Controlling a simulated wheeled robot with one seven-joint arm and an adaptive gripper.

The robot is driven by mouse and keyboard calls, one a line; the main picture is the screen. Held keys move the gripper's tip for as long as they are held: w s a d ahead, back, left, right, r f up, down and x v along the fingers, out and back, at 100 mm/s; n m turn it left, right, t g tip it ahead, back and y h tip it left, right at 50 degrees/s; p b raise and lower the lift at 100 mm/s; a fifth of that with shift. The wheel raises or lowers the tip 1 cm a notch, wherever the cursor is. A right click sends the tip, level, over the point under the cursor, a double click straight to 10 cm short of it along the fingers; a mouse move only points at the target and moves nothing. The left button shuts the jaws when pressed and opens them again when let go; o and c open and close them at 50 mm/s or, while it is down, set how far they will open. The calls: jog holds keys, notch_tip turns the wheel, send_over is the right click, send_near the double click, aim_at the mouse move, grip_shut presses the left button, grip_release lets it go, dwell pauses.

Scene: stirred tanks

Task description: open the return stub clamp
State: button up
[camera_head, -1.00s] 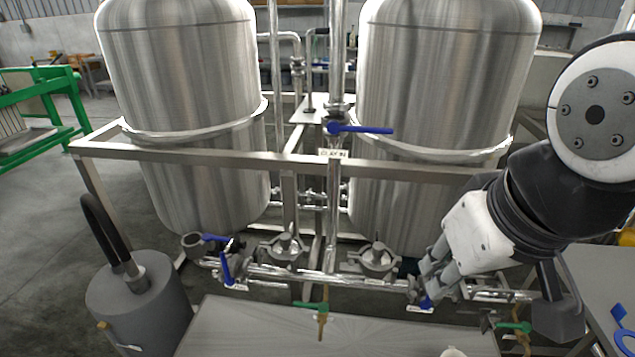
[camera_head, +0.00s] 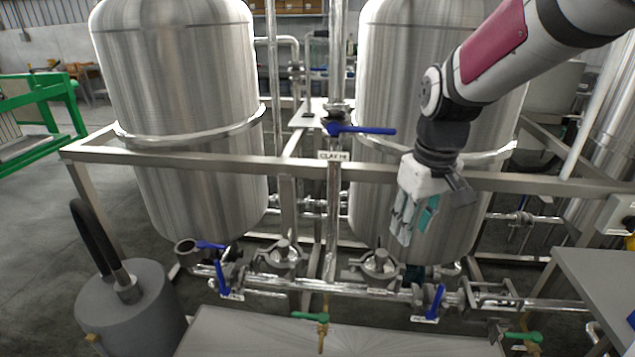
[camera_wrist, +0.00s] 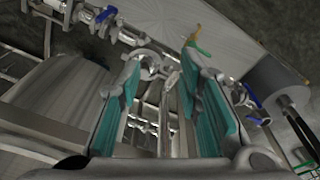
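My gripper (camera_head: 403,232) is raised above the pipe run, in front of the right tank, with its fingers pointing down. In the wrist view the two teal-padded fingers (camera_wrist: 162,72) are apart with nothing held between them. Two round grey clamp-like fittings sit on the pipe, a left one (camera_head: 281,256) and a right one (camera_head: 379,265); the gripper is above the right one, not touching. I cannot tell which fitting is the return stub clamp.
Blue-handled valves stand at the left (camera_head: 222,278) and right (camera_head: 436,300) of the pipe. A frame rail (camera_head: 230,160) crosses before both tanks. A grey drum (camera_head: 130,305) with a black hose stands left. A bare tabletop (camera_head: 260,335) lies in front.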

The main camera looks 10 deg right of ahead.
jog(key=n+g+b, duration=0.1)
send_over(399, 281)
notch_tip(399, 281, down, 9)
jog(key=f, duration=1.4)
jog(key=shift+w+d+f+b, duration=0.2)
jog(key=shift+w+b, duration=0.1)
jog(key=shift+b, duration=0.05)
jog(key=shift+c, duration=0.2)
grip_shut()
